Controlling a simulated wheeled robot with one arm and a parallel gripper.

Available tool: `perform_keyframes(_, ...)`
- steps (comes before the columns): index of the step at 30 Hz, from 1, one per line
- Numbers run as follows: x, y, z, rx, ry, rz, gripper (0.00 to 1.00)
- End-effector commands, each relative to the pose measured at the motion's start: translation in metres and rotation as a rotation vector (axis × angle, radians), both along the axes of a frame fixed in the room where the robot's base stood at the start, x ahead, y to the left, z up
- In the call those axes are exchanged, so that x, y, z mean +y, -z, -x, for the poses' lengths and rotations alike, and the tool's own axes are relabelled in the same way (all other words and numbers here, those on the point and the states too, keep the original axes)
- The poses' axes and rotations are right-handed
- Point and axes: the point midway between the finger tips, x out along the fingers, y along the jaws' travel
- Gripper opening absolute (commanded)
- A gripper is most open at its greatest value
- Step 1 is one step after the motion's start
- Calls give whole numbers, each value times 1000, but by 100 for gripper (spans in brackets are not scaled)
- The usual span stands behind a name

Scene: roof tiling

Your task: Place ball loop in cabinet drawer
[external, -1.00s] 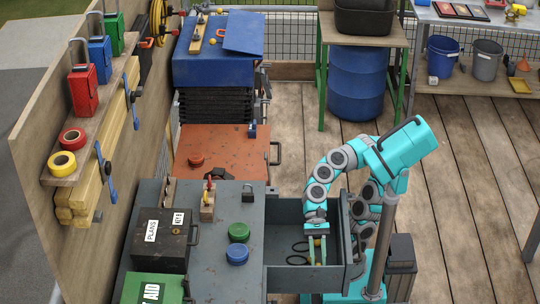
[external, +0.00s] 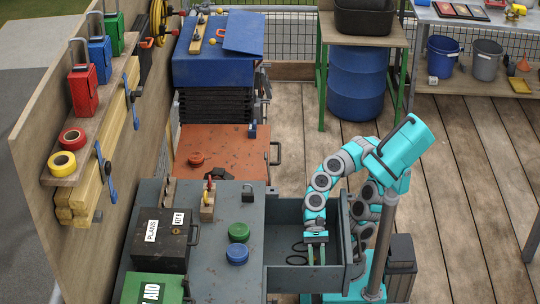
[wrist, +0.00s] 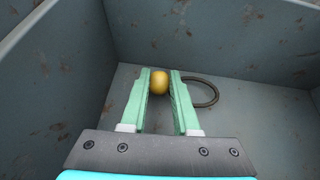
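The ball loop is a yellow ball (wrist: 159,82) with a dark cord loop (wrist: 213,93). In the wrist view the ball sits between my gripper's (wrist: 160,78) green fingertips, with both fingers close against its sides. The loop extends to the right past the right finger, low in the drawer. In the external view my gripper (external: 317,256) points down inside the open grey cabinet drawer (external: 290,218). Dark loop shapes (external: 297,258) show left of the fingers there. The ball is hidden in the external view.
The drawer is pulled out from the grey cabinet (external: 215,260), and its walls surround my gripper. On the cabinet top are a green disc (external: 238,232), a blue disc (external: 237,254), a padlock (external: 247,194) and a dark box (external: 162,238). The drawer's floor is otherwise clear.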

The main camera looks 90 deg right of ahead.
Motion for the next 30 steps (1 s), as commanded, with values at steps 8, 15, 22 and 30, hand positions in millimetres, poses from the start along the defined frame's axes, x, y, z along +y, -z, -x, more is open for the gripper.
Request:
perform_keyframes(8, 0, 0, 0, 1, 0, 0, 59)
perform_keyframes(15, 0, 0, 0, 1, 0, 1, 59)
perform_keyframes(22, 0, -11, -1, 0, 2, 1, 59)
perform_keyframes(30, -27, -28, -3, 2, 5, -1, 59)
